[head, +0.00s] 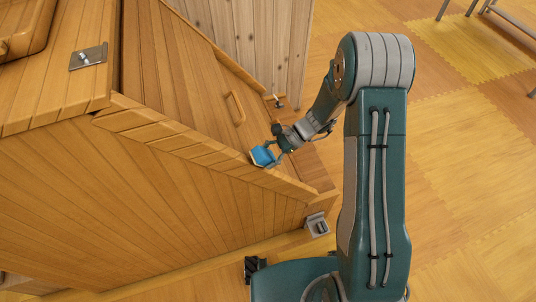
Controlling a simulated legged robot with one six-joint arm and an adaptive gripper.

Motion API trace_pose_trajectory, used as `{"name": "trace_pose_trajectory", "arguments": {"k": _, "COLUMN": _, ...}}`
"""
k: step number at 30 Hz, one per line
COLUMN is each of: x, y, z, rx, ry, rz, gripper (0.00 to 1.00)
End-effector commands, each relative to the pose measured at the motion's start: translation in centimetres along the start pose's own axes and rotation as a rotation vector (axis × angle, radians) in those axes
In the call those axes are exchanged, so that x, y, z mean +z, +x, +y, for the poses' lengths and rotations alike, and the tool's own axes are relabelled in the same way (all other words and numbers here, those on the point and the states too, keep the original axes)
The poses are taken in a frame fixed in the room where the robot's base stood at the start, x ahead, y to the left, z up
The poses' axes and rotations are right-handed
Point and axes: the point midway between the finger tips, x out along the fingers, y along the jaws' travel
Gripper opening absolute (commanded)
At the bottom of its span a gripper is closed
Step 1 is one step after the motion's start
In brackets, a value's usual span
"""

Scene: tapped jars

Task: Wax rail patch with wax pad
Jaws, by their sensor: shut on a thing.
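The wax pad (263,156) is a small blue block with a pale edge, left of centre in the head view. My gripper (272,151) is shut on it. The pad is at the wooden rail (215,155), a sloping light-brown bar along the upper edge of the slatted wooden structure. The pad sits over the rail's lower right part and looks close to it or touching; I cannot tell which. I cannot make out a distinct patch on the rail, and the pad and gripper hide part of the wood there.
A wooden panel with a handle (235,108) slopes behind the rail. A metal latch plate (88,57) is at upper left, and a metal bracket (317,225) is low by the structure's corner. Open tiled floor (470,190) lies to the right.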

Motion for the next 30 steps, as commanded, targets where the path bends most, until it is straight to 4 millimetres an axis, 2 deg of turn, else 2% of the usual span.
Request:
{"name": "trace_pose_trajectory", "arguments": {"k": 24, "x": 0.0, "y": 1.3, "z": 0.0, "rx": 0.0, "ry": 0.0, "rz": 0.001, "gripper": 0.32}}
{"name": "trace_pose_trajectory", "arguments": {"k": 30, "x": 1.0, "y": 1.2, "z": -0.2, "rx": 0.0, "ry": -0.002, "rz": 0.001, "gripper": 0.32}}
